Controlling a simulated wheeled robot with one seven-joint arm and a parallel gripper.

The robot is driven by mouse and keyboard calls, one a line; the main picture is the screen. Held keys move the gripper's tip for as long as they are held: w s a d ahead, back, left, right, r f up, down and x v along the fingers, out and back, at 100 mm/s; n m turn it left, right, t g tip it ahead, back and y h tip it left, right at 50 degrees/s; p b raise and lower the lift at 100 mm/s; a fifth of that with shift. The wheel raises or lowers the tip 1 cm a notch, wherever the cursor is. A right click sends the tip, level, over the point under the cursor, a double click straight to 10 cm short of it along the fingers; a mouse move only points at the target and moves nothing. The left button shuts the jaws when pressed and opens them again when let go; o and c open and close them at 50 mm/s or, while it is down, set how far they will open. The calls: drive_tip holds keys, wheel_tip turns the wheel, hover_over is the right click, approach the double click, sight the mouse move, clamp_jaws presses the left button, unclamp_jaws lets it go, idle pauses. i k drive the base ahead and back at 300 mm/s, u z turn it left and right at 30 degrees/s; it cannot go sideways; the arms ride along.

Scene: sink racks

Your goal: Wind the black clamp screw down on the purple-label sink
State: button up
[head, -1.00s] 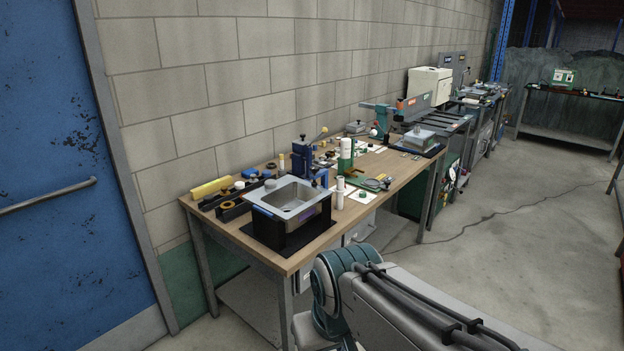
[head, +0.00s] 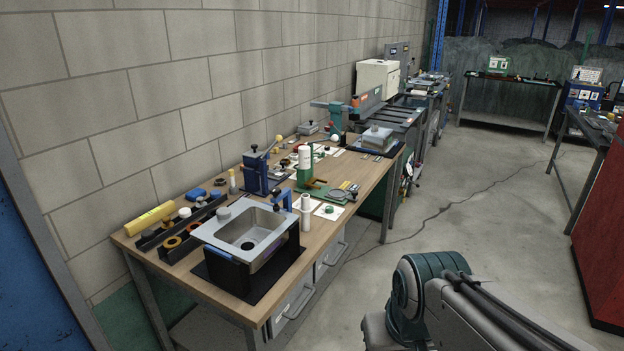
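A steel sink (head: 241,224) sits in a black box-shaped rack (head: 228,268) on a black mat at the near end of the wooden workbench. A blue clamp (head: 284,199) stands at the sink's far right rim, with a small dark part on top that may be the clamp screw; it is too small to tell. A purple tint shows on the sink's right side, but no label can be read. My arm shows at the lower right, beside the bench. My gripper is out of view.
A black tray (head: 179,239) with rings lies left of the sink, with a yellow roll (head: 150,218) behind it. White cylinders (head: 305,214) stand right of the sink. A blue press (head: 257,172) and a green stand (head: 305,168) are farther back.

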sight(275, 191)
drive_tip(key=i, duration=1.15)
drive_tip(key=u, duration=0.7)
